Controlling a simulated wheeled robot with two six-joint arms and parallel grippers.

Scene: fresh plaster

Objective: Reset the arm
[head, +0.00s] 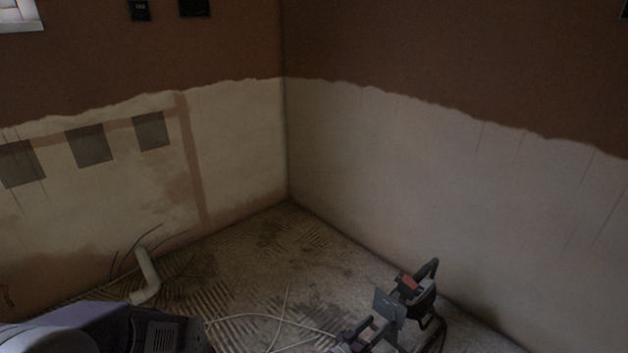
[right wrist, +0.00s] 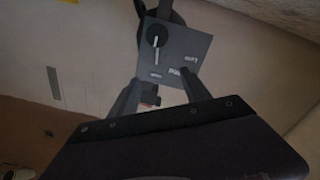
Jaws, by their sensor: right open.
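My right gripper (head: 366,326) is low in the head view, right of centre. In the right wrist view its two dark fingers (right wrist: 160,80) stand apart, open. Just past the fingertips is a grey panel (right wrist: 185,52) with a round black dial and small white labels. The same panel shows in the head view (head: 388,305), beside a black curved handle and a reddish part. I cannot tell whether the fingers touch the panel. My left gripper is not in view.
A white pipe elbow (head: 146,276) and thin dark rods stand on the rough floor (head: 285,235) at the left. Pale cables (head: 280,318) cross the floor.

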